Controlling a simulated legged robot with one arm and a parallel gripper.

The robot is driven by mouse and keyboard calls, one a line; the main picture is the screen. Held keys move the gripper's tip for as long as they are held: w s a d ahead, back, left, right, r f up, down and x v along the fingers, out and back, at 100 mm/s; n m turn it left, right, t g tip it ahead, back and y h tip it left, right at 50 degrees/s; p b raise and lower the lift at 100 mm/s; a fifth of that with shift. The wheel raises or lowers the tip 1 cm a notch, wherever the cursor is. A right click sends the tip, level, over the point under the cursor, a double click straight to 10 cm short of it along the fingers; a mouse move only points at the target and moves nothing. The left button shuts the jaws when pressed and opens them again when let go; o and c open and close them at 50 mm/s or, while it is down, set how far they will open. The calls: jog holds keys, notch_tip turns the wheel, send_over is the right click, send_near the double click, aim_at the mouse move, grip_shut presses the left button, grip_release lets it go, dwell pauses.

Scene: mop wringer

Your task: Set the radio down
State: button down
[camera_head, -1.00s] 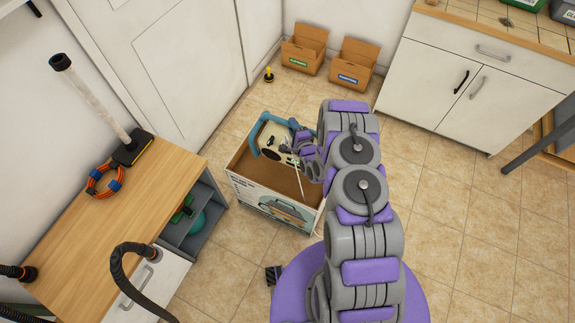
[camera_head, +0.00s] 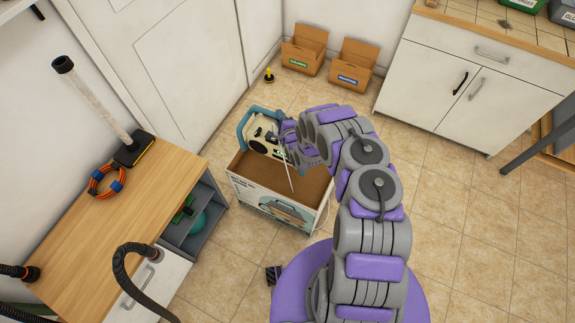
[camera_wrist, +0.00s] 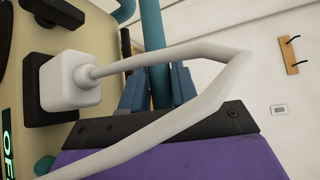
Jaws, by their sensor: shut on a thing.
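The radio (camera_head: 262,141) is cream with a blue handle (camera_head: 243,127). In the head view it hangs tilted over the far left side of an open cardboard box (camera_head: 283,203) on the floor. My gripper (camera_head: 287,134) is at the radio's right side, partly hidden by my arm. In the wrist view my gripper (camera_wrist: 158,88) is shut around a blue bar of the radio. A white plug (camera_wrist: 72,82) with a white cord (camera_wrist: 190,50) sits in the radio's side, and the cord passes in front of my gripper.
Two small cardboard boxes (camera_head: 304,50) (camera_head: 352,64) are at the wall. The tiled floor (camera_head: 450,200) to the right is clear.

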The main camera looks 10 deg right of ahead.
jog(key=shift+w+a+r, duration=0.25)
jog(key=shift+w+a, duration=0.05)
jog(key=shift+a, duration=0.2)
jog(key=shift+f, duration=0.15)
notch_tip(320, 180, down, 10)
jog(key=b, duration=0.3)
jog(key=c, duration=0.8)
grip_release()
jog(key=shift+c, duration=0.2)
jog(key=shift+s, duration=0.1)
